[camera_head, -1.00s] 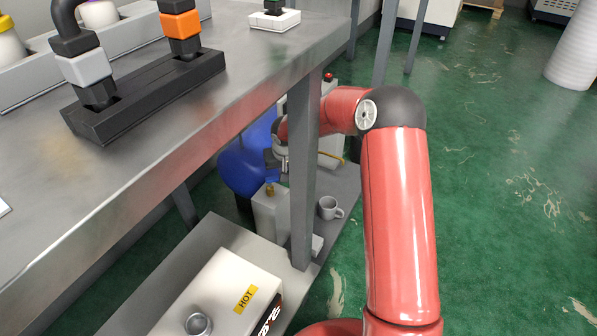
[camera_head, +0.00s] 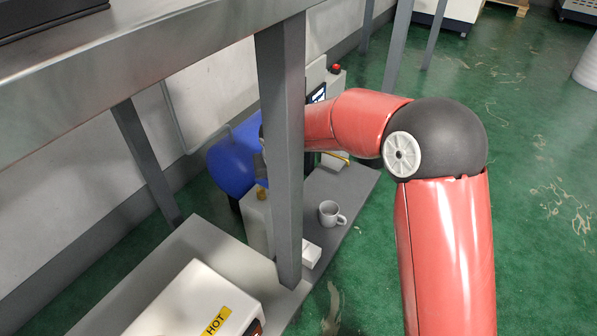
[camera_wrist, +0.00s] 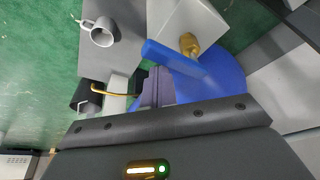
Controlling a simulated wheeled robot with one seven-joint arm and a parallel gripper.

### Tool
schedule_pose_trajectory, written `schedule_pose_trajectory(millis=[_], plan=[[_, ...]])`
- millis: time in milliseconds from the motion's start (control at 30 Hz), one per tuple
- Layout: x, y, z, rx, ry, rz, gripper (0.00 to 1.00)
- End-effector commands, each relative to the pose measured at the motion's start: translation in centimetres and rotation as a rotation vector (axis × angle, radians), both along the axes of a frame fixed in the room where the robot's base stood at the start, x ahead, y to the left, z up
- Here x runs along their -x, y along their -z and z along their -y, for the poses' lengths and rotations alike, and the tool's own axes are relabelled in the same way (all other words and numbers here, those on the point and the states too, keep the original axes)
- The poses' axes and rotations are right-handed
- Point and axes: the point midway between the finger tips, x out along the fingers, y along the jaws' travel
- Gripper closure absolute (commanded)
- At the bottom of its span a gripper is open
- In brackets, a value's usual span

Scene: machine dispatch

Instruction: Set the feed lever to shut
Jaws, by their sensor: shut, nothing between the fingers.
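A bright blue bar (camera_wrist: 175,58), which looks like a lever handle, lies just beyond my fingertips in the wrist view, slanting in front of a blue tank (camera_wrist: 222,88). No label shows that it is the feed lever. My gripper (camera_wrist: 157,86) is shut and empty, close to the bar; I cannot tell whether they touch. A brass fitting (camera_wrist: 189,43) on a pale box is beside the bar. A thin yellow handle (camera_wrist: 110,90) is farther left; it also shows in the head view (camera_head: 338,156). In the head view, the table leg hides my gripper and the bar.
The table leg (camera_head: 280,150) stands directly before my forearm. The blue tank (camera_head: 232,165) is behind it. A mug (camera_head: 329,214) and a small white block (camera_head: 311,255) are on the low shelf (camera_head: 345,190). A white box marked HOT (camera_head: 185,300) is in front. Green floor is open at right.

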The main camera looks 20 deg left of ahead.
Motion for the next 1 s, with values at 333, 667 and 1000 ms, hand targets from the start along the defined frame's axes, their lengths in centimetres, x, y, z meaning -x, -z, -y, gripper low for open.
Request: schedule_pose_trajectory(millis=[333, 667, 1000], plan=[[1.7, 0.2, -0.7, 0.006, -0.019, -0.009, 1.0], [1.8, 0.3, -0.8, 0.007, -0.02, -0.012, 1.0], [1.2, 0.3, -2.3, 0.002, -0.022, -0.012, 1.0]])
